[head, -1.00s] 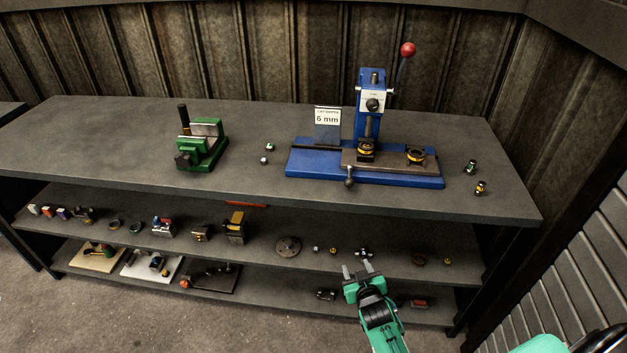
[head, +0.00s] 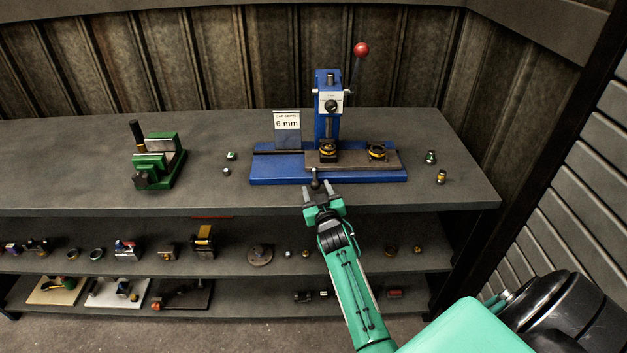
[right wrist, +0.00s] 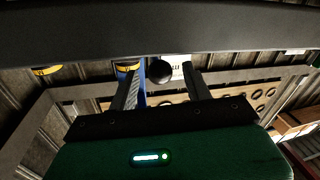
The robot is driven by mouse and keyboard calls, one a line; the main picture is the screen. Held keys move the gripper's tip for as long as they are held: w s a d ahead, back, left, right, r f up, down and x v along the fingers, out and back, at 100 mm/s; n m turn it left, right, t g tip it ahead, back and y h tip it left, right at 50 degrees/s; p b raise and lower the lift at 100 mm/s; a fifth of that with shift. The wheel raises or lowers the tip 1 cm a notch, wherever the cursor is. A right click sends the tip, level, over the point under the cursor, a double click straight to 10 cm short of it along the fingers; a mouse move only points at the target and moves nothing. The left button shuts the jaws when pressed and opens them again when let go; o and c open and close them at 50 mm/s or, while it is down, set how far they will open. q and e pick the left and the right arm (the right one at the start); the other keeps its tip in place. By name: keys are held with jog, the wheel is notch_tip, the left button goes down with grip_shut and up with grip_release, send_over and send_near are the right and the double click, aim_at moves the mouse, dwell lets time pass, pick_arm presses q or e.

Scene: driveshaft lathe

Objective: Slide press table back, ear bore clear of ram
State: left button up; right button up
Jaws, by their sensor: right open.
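The blue press (head: 327,110) stands on the bench, with a red-knobbed lever (head: 361,50). Its grey-brown sliding table (head: 352,165) lies on the blue base (head: 270,168) and extends to the right. One yellow-ringed black part (head: 328,149) is under the ram; another (head: 377,151) is at the table's right. A dark ball-ended handle (head: 315,180) is at the table's front. My right gripper (head: 317,190) is open at this handle. In the right wrist view, the black ball (right wrist: 160,71) shows between the fingers (right wrist: 161,88); contact is not clear. My left gripper is out of view.
A green vise (head: 157,164) stands at the left on the bench. Small fittings (head: 229,160) lie left of the press and others (head: 436,168) right. The lower shelves hold many parts. A "6 mm" card (head: 287,124) stands behind the base.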

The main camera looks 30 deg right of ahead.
aim_at(314, 181)
jog(key=shift+x, duration=2.2)
grip_shut()
jog(key=shift+a, duration=0.1)
